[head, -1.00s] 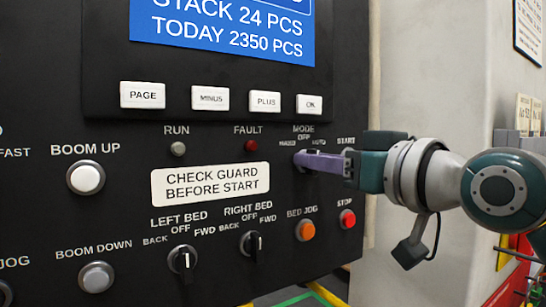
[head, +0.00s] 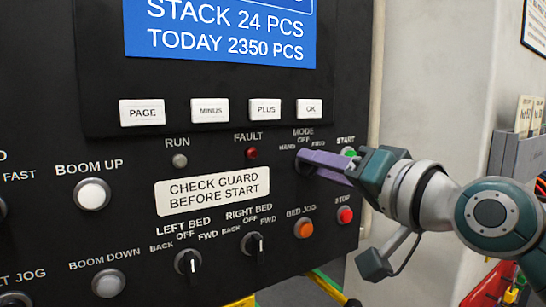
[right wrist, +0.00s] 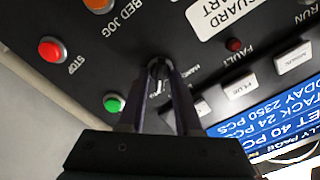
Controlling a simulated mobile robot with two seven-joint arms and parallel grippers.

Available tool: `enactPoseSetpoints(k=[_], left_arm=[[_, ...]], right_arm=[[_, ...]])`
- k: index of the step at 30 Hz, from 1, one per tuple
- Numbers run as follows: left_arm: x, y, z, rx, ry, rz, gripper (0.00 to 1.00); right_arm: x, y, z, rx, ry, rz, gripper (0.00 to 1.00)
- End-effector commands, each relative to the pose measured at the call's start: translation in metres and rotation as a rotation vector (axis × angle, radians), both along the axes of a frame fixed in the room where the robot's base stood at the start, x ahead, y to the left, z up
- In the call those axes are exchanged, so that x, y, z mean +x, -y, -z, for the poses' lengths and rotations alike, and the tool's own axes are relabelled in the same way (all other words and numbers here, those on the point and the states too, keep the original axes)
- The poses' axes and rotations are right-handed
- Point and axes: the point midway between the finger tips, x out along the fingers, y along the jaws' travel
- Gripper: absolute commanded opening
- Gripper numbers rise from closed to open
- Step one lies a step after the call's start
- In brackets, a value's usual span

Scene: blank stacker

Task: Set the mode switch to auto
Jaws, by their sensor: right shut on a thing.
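The mode switch (right wrist: 158,74) is a small dark knob on the black panel, under the labels MODE, HAND, OFF and AUTO. My right gripper (head: 304,161) reaches in from the right and is shut on the knob. In the right wrist view the fingertips of my right gripper (right wrist: 160,67) sit on both sides of the knob. My left gripper is not in view.
The green START button (head: 348,152) is close beside the right fingers. The red STOP button (head: 345,215) and orange BED JOG button (head: 304,229) are below. The left bed switch (head: 188,262) and right bed switch (head: 253,244) are lower left. A dark FAULT lamp (head: 252,153) is to the left.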

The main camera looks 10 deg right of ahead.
Motion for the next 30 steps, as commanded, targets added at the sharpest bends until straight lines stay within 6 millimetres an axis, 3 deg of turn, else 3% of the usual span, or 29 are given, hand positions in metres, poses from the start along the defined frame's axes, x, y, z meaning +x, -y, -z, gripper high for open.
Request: enactPoseSetpoints(k=[19, 20, 21, 23, 30], left_arm=[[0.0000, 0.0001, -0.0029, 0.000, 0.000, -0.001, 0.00], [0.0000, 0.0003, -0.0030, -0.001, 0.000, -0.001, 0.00], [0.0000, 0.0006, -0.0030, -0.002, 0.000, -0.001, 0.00], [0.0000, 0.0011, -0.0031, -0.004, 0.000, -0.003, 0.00], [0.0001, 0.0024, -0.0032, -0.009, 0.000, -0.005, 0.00]], right_arm=[[0.0001, 0.0003, 0.0013, 0.056, -0.022, 0.001, 0.00], [0.0001, 0.0003, 0.0013, 0.056, -0.022, 0.001, 0.34], [0.0001, 0.0003, 0.0013, 0.056, -0.022, 0.001, 0.38], [0.0001, 0.0002, 0.0012, 0.055, -0.021, 0.000, 0.44], [-0.0006, 0.0005, 0.0008, 0.054, -0.021, 0.000, 0.44]])
